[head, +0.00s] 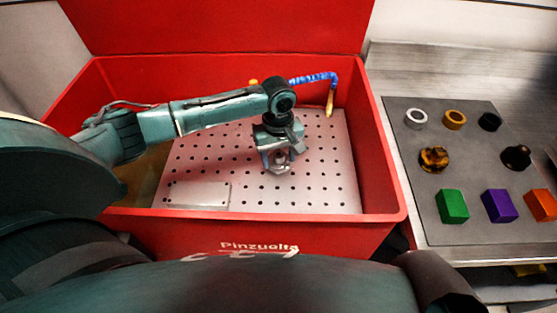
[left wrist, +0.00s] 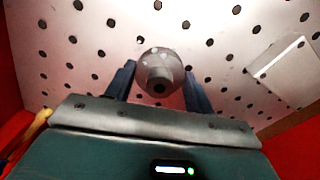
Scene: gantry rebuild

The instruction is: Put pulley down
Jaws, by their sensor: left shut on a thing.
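In the head view my left gripper (head: 279,160) points down over the perforated plate (head: 315,185) inside the red bin (head: 385,165). It is shut on the pulley (head: 281,168), which is partly hidden by the fingers. Whether the pulley touches the plate cannot be told. My right gripper is not in view.
A pale flat plate (head: 197,195) lies front left in the bin. A blue coiled hose with a yellow nozzle (head: 330,103) hangs at the back right. Right of the bin, a grey mat (head: 470,180) holds rings, knobs and coloured blocks. Much of the perforated plate is clear.

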